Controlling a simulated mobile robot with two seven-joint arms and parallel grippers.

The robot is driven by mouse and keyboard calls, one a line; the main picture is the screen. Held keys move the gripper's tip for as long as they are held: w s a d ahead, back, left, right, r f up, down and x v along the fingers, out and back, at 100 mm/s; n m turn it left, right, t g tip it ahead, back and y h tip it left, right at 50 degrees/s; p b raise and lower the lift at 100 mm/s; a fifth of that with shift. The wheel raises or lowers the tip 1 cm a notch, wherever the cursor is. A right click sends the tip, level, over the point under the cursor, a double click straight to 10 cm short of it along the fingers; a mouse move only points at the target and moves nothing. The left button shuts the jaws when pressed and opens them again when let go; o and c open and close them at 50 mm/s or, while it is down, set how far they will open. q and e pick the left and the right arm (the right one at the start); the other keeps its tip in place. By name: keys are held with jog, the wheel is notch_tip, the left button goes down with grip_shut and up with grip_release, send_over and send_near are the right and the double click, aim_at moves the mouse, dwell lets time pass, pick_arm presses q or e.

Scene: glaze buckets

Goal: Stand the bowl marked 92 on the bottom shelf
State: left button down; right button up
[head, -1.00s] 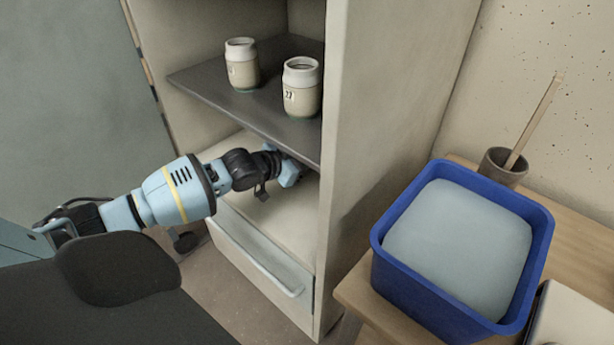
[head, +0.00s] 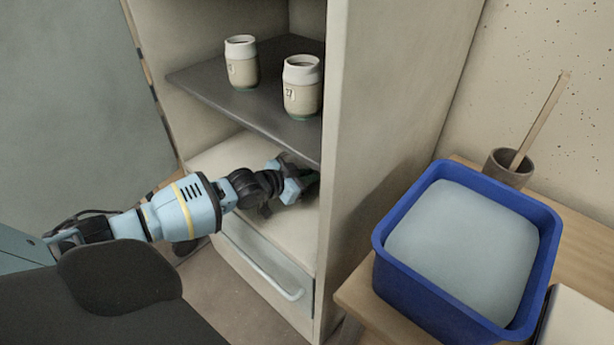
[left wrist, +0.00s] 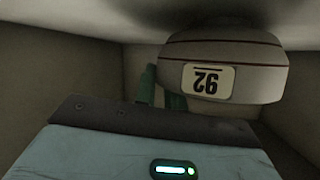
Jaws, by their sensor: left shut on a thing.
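The bowl marked 92 (left wrist: 235,62) shows in the left wrist view, pale with thin dark bands and a cream label. The label reads upside down in that picture. My left gripper (left wrist: 163,85) is shut on the bowl, its green fingers at the bowl's left side. In the head view my left gripper (head: 304,183) reaches into the bottom compartment, above the pale bottom shelf (head: 222,160). The bowl is hidden there by the cabinet side and the gripper. I cannot tell if the bowl touches the shelf. My right gripper is not in view.
The dark shelf (head: 215,93) above holds two pale jars (head: 241,63), (head: 302,88). The cabinet's right wall (head: 370,130) stands close to the gripper. A drawer (head: 265,265) lies below. A blue tub (head: 465,250) and a brown cup (head: 508,167) stand on the wooden table at right.

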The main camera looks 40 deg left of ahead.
pick_arm(q)
jog(key=c, duration=1.5)
grip_release()
jog(key=shift+o, duration=0.2)
jog(key=shift+s+a+r, duration=0.1)
jog(key=shift+s+r, duration=0.15)
jog(key=shift+s, duration=0.2)
jog(key=p+v, duration=0.3)
jog(key=v, duration=0.8)
jog(key=shift+p, duration=0.35)
